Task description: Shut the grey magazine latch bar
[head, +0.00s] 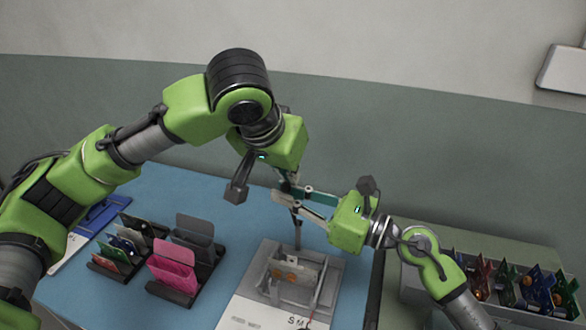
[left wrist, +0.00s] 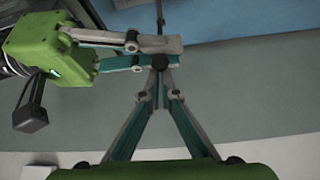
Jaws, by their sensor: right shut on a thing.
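The grey magazine (head: 332,278) stands on the blue table at the front middle, with thin cards (head: 292,268) inside. I cannot make out its latch bar or that bar's position clearly. My left gripper (head: 290,183) is above the magazine; its fingers meet at the tips in the left wrist view (left wrist: 160,66). My right gripper (head: 288,199) reaches in from the right, its fingers crossing close by the left fingertips. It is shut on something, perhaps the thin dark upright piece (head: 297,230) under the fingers. That piece shows edge-on in the left wrist view (left wrist: 160,15).
Black racks with pink (head: 172,268) and grey (head: 194,240) cards stand left of the magazine. A blue item (head: 102,213) lies at the far left. A grey bin (head: 420,288) of colourful pieces stands at the right. The table behind the magazine is clear.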

